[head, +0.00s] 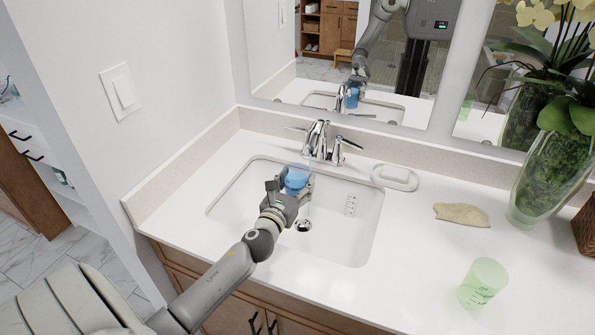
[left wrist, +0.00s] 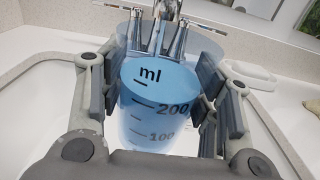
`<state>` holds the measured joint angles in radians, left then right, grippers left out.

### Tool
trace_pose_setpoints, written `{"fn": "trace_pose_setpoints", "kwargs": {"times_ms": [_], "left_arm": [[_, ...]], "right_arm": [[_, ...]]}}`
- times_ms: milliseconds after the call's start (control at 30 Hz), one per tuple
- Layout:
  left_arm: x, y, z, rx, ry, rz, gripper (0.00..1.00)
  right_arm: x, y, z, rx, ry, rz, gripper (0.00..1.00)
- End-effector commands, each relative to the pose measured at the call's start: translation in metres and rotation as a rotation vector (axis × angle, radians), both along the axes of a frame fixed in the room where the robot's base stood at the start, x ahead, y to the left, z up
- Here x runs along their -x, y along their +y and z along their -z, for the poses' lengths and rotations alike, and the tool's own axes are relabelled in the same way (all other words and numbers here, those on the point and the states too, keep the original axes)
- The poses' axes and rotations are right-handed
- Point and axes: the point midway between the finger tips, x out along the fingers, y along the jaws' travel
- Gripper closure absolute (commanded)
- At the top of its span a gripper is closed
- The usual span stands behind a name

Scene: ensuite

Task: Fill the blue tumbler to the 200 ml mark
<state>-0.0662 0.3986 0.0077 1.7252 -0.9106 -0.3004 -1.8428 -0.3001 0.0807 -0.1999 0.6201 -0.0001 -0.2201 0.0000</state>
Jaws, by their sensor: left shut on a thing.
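The blue tumbler (head: 296,180) is held upright over the sink, just in front of the faucet (head: 318,140). My left gripper (head: 291,187) is shut around its sides; in the left wrist view, pads press on it from both sides. The tumbler (left wrist: 155,125) carries "ml", 200 and 100 marks facing the wrist camera. A deeper blue surface inside shows near the 200 mark, but the exact level is hard to tell. A faint pale streak runs down beside the tumbler's right side in the head view; I cannot tell if it is water. My right gripper is out of view.
The white sink (head: 345,235) has a drain (head: 303,225) below the gripper. The front counter is clear.

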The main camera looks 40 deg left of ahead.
Motion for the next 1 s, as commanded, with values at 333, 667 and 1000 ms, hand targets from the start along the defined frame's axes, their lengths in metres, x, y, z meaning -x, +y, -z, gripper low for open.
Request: {"fn": "trace_pose_setpoints", "kwargs": {"times_ms": [333,667,1000], "left_arm": [[0.01,-0.002,-0.034,-0.001,-0.001,-0.001,0.67],[0.02,-0.005,-0.061,-0.001,-0.001,0.0,0.67],[0.027,-0.006,-0.079,0.0,-0.002,0.0,0.67]], "right_arm": [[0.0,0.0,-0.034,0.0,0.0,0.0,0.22],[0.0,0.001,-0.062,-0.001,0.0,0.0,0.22],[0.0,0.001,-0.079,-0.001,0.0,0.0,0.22]]}}
